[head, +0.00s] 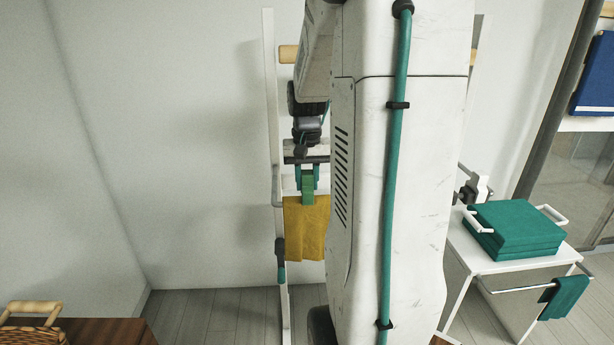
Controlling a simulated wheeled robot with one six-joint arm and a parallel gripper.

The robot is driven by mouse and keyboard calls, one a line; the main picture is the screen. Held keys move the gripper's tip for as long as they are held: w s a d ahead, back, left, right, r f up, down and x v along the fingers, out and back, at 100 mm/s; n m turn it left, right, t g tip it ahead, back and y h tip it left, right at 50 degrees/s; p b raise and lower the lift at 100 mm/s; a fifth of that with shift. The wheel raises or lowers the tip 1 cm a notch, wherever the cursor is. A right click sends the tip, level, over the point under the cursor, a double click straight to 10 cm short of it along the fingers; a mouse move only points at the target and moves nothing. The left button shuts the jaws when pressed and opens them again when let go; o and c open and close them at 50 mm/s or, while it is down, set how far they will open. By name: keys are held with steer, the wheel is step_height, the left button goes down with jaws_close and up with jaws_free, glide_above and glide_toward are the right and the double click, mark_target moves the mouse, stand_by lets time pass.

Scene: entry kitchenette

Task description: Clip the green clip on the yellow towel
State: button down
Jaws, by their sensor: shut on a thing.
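The yellow towel (306,232) hangs on a white rack (270,130) against the wall, left of my arm column. Its right part is hidden behind my arm. The green clip (308,188) is at the top edge of the towel, between the fingers of my gripper (307,178). My gripper points down and is shut on the clip. The clip's lower end overlaps the towel's top in this view. I cannot tell whether its jaws are around the cloth.
A white side table (470,252) with folded green towels (515,228) stands at the right. A green cloth (565,296) hangs from its rail. A wicker basket (32,325) sits on a brown surface (105,332) at the lower left. Floor between is clear.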

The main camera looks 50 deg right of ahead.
steer(key=shift+f, duration=1.15)
steer(key=c, duration=1.1)
jaws_free()
steer(key=shift+o, duration=0.2)
steer(key=shift+r, duration=0.1)
step_height(320, 180, up, 15)
steer(key=shift+f, duration=0.2)
